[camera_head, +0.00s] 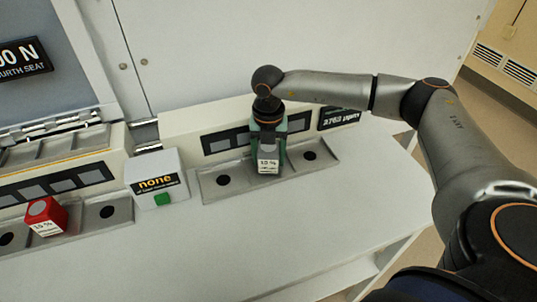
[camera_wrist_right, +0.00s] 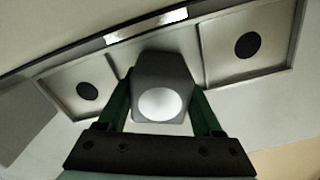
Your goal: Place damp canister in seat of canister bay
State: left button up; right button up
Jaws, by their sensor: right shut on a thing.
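My right gripper (camera_head: 268,143) reaches over the canister bay (camera_head: 240,186) from the right, pointing down. Its green fingers are shut on a grey canister (camera_head: 268,164) with a white "15 %" label. In the right wrist view the canister (camera_wrist_right: 160,70) with its pale round top sits between the two fingers (camera_wrist_right: 162,100). It is upright at the middle of the bay's tray, between two seats with dark round holes that show empty. The canister and fingers hide the middle seat, so I cannot tell whether its base touches. My left gripper is out of view.
A white box (camera_head: 145,186) reading "none" with a green button (camera_head: 162,199) stands just left of the bay. Further left, a red canister (camera_head: 45,217) sits in another tray (camera_head: 92,222). A panel wall rises behind; the bench front (camera_head: 215,245) is clear.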

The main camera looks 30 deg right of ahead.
aim_at(268, 147)
jog(key=shift+f, duration=0.2)
jog(key=o, duration=1.5)
jog(key=shift+r, duration=0.1)
jog(key=shift+c, duration=0.2)
notch_tip(268, 147, up, 12)
jog(key=shift+r+b, duration=0.15)
jog(key=shift+b, duration=0.2)
